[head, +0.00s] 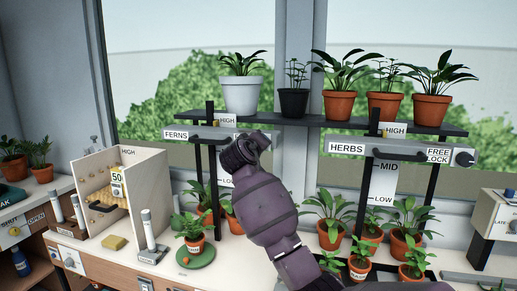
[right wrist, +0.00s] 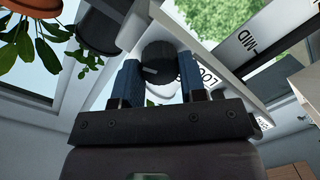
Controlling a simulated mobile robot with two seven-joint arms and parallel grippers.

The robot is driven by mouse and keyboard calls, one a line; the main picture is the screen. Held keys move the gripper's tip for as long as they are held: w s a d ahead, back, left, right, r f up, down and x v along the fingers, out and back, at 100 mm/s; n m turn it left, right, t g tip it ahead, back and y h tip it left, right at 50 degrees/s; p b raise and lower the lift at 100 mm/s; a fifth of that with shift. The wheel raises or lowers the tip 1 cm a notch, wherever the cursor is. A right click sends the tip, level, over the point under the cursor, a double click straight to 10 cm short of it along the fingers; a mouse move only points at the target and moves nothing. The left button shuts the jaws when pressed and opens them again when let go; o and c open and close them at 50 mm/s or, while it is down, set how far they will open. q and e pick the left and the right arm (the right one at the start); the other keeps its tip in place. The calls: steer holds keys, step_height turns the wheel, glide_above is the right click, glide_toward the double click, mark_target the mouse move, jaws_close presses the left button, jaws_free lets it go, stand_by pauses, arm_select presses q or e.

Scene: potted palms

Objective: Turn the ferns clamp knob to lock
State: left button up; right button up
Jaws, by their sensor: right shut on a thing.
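The ferns clamp is a grey bar with a FERNS label (head: 176,134) on the left rack post in the head view. Its knob is hidden there behind my right arm. In the right wrist view the dark round knob (right wrist: 157,58) sits between the two blue fingers of my right gripper (right wrist: 160,78), which is shut on it. A pale pointer mark on the knob points left in that view. Part of a LOCK label (right wrist: 205,75) shows beside the right finger. My left gripper is in neither view.
The HERBS clamp (head: 346,149) with its own FREE/LOCK knob (head: 464,159) is on the right. A dark shelf (head: 300,121) with several potted plants runs above the clamps. More pots stand below. A cream stand (head: 150,180) is at left.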

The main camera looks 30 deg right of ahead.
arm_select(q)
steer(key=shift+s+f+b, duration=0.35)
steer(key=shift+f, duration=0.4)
arm_select(e)
steer(key=shift+m+t, duration=0.3)
steer(key=shift+m, duration=1.1)
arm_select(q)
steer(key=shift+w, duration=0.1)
arm_select(e)
steer(key=shift+r, duration=0.1)
steer(key=o, duration=0.9)
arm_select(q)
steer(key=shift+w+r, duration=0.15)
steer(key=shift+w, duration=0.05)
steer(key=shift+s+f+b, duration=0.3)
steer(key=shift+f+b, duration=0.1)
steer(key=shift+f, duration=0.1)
arm_select(e)
steer(key=v, duration=1)
steer(key=shift+s+a+r, duration=0.2)
steer(key=shift+s+a, duration=0.05)
steer(key=shift+a, duration=0.05)
